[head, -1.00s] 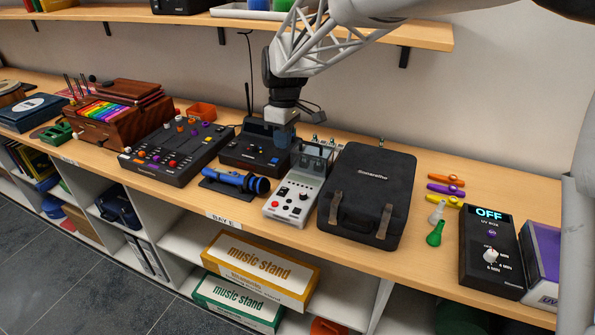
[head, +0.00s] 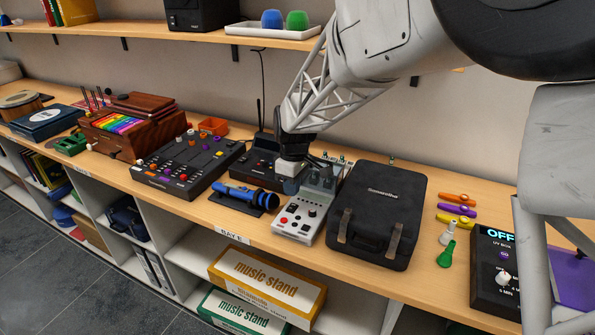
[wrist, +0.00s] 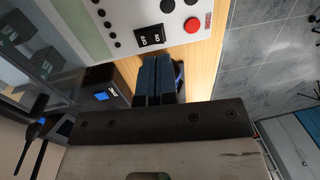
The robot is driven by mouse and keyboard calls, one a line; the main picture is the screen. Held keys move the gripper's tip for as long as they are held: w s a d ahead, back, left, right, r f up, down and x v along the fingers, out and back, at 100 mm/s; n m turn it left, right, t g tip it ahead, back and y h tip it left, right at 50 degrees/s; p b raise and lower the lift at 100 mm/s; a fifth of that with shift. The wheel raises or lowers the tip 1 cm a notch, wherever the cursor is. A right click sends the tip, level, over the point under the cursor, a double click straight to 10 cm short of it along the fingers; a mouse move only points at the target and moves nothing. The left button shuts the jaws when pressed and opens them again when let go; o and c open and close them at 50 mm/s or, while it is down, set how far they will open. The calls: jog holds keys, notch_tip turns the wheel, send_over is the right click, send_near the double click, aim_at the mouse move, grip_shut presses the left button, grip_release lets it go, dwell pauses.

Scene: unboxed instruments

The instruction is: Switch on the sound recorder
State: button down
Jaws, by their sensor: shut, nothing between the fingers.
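The sound recorder (head: 299,216) appears to be the pale grey box with black knobs and a red button, lying on the bench left of a black case. In the wrist view its panel shows a black rocker switch (wrist: 149,38) marked ON and OFF and a red button (wrist: 192,25). I cannot tell which side of the rocker is down. My gripper (head: 288,186) is shut and empty, at the recorder's left edge. In the wrist view the fingertips (wrist: 156,60) lie just below the rocker in the picture; I cannot tell whether they touch anything.
A black case (head: 378,216) stands close on the right. A blue flashlight-like tool (head: 245,194) and a black device (head: 253,165) with a small blue display (wrist: 102,96) lie on the left. The bench's front edge is near. A shelf (head: 230,40) runs above.

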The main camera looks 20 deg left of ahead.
aim_at(293, 206)
jog(key=shift+s+f, duration=0.15)
jog(key=shift+f, duration=1.05)
jog(key=shift+s+f, duration=0.15)
jog(key=shift+f, duration=1)
jog(key=shift+f, duration=0.2)
jog(key=shift+w, duration=0.1)
jog(key=shift+w+r, duration=0.25)
jog(key=shift+w, duration=0.35)
jog(key=shift+r, duration=0.2)
notch_tip(293, 206, up, 14)
jog(key=w, duration=0.1)
jog(key=shift+w+f, duration=0.2)
jog(key=shift+w, duration=0.2)
